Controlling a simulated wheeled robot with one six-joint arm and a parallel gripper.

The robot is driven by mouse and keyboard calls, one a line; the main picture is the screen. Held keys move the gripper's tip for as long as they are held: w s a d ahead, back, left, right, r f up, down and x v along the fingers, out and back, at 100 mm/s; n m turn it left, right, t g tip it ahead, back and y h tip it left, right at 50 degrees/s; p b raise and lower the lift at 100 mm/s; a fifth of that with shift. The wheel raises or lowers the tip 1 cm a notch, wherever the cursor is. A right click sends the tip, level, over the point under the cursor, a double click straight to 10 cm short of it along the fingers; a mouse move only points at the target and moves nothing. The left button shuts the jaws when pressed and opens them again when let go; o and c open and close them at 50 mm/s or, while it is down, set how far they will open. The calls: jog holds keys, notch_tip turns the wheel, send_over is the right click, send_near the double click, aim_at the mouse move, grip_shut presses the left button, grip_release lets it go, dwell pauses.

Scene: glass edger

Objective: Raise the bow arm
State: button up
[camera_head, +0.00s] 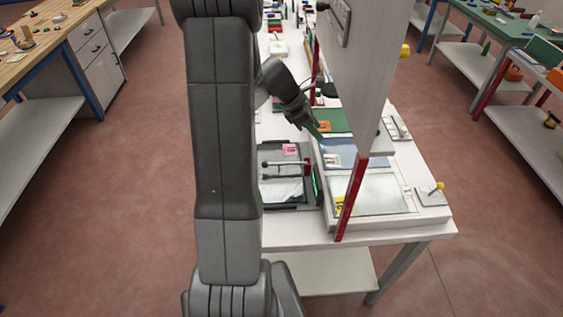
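A dark-framed device (268,205) lies on the white bench, just right of my big arm link. A silver bar with a dark knob at its left end (285,162) runs across it to a red part at the right. This bar may be the bow arm, but I cannot tell for sure. It looks low and level. My gripper (314,129) points down and right, above and behind the device, near a green mat. Its fingertips are small and dark, and I cannot tell whether they are open. No contact with the bar shows.
A tall grey panel on a red post (350,200) stands right of my gripper and hides part of the bench. A blue sheet (341,153) and a glass plate in a white tray (432,213) lie to the right. Red floor is free on both sides.

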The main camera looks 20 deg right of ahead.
jog(key=w+a+r, duration=0.1)
jog(key=a+r, duration=0.2)
jog(key=a, duration=0.3)
jog(key=shift+w+a, duration=0.2)
jog(key=shift+w, duration=0.2)
jog(key=s+d+f, duration=0.1)
jog(key=d+f, duration=0.2)
jog(key=d, duration=0.3)
jog(key=shift+s, duration=0.4)
jog(key=shift+d, duration=0.25)
